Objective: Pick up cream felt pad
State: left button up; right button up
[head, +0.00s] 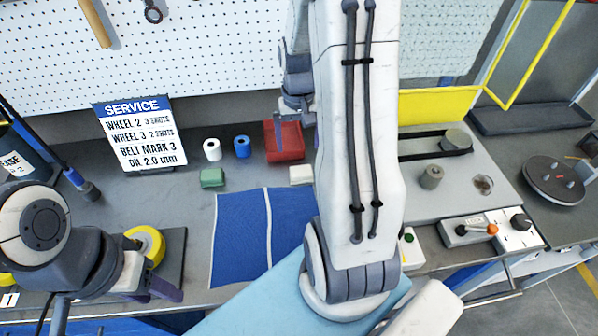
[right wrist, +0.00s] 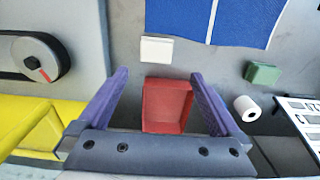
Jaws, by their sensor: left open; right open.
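The cream felt pad (head: 301,175) is a small pale block lying on the grey bench, just left of my right arm in the head view. In the right wrist view the cream felt pad (right wrist: 157,49) lies whole and uncovered, beyond the fingertips and apart from them. My right gripper (right wrist: 160,76) is open with nothing held; its purple fingers are spread above the red bin (right wrist: 166,107). In the head view my right arm partly hides this gripper. My left gripper (head: 147,268) is at the lower left, open, close to a yellow wheel (head: 146,244); I cannot tell whether they touch.
A blue cloth (head: 240,240) lies in front of the pad. A green block (head: 213,178), a white roll (head: 212,150) and a blue roll (head: 243,147) stand left of the red bin. A service sign (head: 138,135) stands at the back. A belt machine (head: 435,145) is on the right.

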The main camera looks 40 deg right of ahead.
send_over(301, 170)
jog(key=f, duration=0.5)
jog(key=shift+a+f+p, duration=0.1)
jog(key=shift+a+p, duration=0.1)
jog(key=shift+p, duration=0.1)
notch_tip(301, 170, down, 4)
jog(key=shift+s+d+r+p, duration=0.1)
jog(key=shift+p, duration=0.6)
jog(key=shift+f, duration=0.75)
jog(key=c, duration=1.2)
